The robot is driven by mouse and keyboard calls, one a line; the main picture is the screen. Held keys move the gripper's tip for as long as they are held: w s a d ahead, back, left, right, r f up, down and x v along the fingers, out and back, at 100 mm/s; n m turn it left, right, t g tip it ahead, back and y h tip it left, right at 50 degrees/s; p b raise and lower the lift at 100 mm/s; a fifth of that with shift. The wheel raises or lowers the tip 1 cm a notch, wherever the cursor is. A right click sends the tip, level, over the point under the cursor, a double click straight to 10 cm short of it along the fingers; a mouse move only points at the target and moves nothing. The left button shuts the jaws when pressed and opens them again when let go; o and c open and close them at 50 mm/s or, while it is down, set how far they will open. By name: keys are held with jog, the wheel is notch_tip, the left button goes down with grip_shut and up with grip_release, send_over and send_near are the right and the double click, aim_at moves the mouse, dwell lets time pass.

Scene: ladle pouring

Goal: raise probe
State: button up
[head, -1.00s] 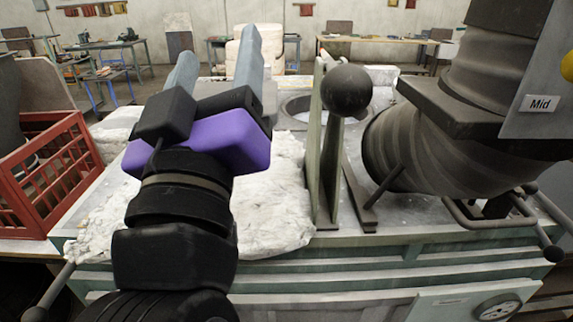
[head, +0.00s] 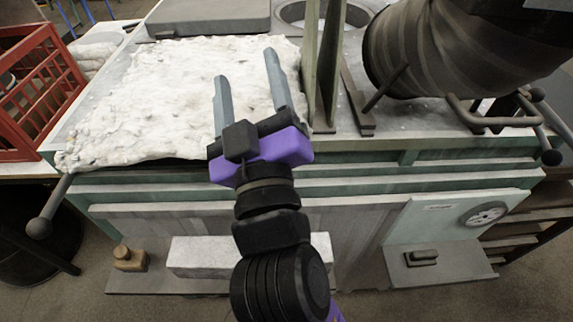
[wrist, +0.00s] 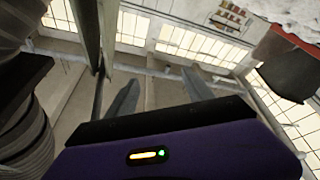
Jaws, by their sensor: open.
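My gripper (head: 245,66) is open and empty in the head view. Its two grey fingers point away from me, over or in front of the white rough sheet (head: 150,95) on the bench. It also shows open in the wrist view (wrist: 160,80), with nothing between the fingers. I cannot tell which thing is the probe. Upright greenish plates (head: 327,70) stand just right of the fingers. A dark ribbed ladle-like vessel (head: 420,50) lies tilted at the upper right, apart from the gripper.
A ball-ended lever (head: 39,228) sticks out at the bench's left. A red crate (head: 35,85) stands at far left. A round opening (head: 335,14) lies behind the plates. A dial (head: 485,214) sits on the right front panel. A dark flat plate (head: 210,17) lies at the back.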

jog(key=s+d+f+g+b, duration=0.1)
jog(key=d+f, duration=0.1)
jog(key=f, duration=0.5)
jog(key=s+d+f+n+g+y+b, duration=0.1)
jog(key=s+d+f, duration=0.1)
jog(key=f, duration=0.4)
jog(key=shift+d+f+y, duration=0.3)
jog(key=shift+d+f, duration=0.05)
jog(key=shift+f, duration=0.05)
jog(key=shift+s, duration=0.15)
jog(key=s+d+f+m+g+h, duration=0.1)
jog(key=s+d+f, duration=0.4)
jog(key=s, duration=0.5)
jog(key=s+d+f+m+g+h, duration=0.1)
jog(key=s+d+f+m, duration=0.3)
jog(key=s, duration=0.6)
jog(key=s+d+f+m+g+h, duration=0.1)
jog(key=s+d+f+m+g, duration=0.1)
jog(key=s+d+f, duration=0.4)
jog(key=s+d+m, duration=0.1)
jog(key=s+d, duration=0.1)
jog(key=s, duration=0.2)
jog(key=shift+f+g+h, duration=0.3)
jog(key=shift+h, duration=0.1)
